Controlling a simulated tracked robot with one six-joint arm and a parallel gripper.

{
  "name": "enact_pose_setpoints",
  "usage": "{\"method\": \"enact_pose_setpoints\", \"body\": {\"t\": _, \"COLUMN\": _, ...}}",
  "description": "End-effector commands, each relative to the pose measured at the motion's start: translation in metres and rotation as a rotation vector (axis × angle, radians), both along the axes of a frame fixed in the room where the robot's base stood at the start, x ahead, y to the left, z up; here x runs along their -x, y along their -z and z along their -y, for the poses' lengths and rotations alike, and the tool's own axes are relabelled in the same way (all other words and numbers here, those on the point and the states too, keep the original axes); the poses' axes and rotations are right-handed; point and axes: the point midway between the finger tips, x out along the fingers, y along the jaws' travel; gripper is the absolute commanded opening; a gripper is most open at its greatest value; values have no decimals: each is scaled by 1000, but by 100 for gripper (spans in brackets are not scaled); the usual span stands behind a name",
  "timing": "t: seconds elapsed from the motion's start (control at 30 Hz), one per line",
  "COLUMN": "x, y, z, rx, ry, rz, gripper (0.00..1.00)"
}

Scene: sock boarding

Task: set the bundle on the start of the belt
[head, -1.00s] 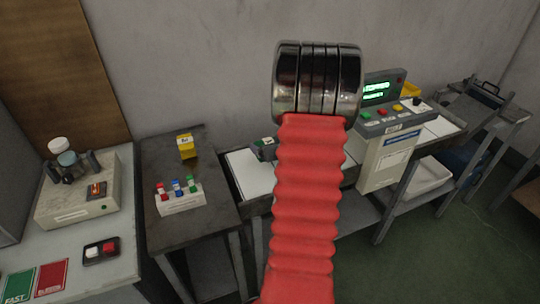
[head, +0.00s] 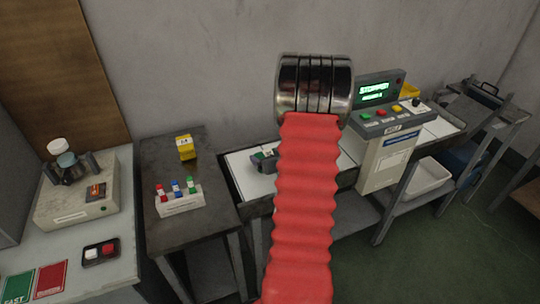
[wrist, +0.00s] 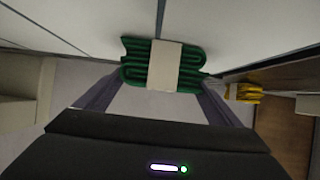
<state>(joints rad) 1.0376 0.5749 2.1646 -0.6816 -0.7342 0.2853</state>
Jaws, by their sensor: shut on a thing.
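The green bundle with a pale band (wrist: 130,50) sits between the two grey fingers of my gripper (wrist: 160,82) in the wrist view. My gripper (head: 262,162) is shut on it. In the head view the gripper and a bit of green show small over the left end of the white belt (head: 245,181), beside my red arm sleeve. The belt surface also shows in the wrist view (wrist: 245,22). My arm hides the belt's middle. I cannot tell whether the bundle touches the belt.
A yellow bundle (head: 185,148) and a rack of coloured pieces (head: 180,199) lie on the dark table left of the belt. A control box (head: 388,135) with a lit green display reading "STOPPED" stands right of my arm. A white bin (head: 428,177) is below.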

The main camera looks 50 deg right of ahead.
Motion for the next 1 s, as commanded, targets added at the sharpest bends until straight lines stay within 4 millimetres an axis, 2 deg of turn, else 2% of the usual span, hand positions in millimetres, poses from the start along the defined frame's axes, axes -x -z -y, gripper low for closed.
{"method": "enact_pose_setpoints", "body": {"t": 0.27, "x": 0, "y": 2, "z": 0, "rx": 0, "ry": -1, "rz": 0, "gripper": 63}}
{"method": "enact_pose_setpoints", "body": {"t": 0.3, "x": 0, "y": 2, "z": 0, "rx": 0, "ry": -1, "rz": 0, "gripper": 89}}
{"method": "enact_pose_setpoints", "body": {"t": 0.47, "x": -1, "y": 2, "z": 0, "rx": 0, "ry": -1, "rz": 0, "gripper": 100}}
{"method": "enact_pose_setpoints", "body": {"t": 0.8, "x": -1, "y": -1, "z": -1, "rx": 1, "ry": -1, "rz": 1, "gripper": 100}}
{"method": "enact_pose_setpoints", "body": {"t": 1.0, "x": 12, "y": -9, "z": -8, "rx": 1, "ry": 0, "rz": 0, "gripper": 100}}
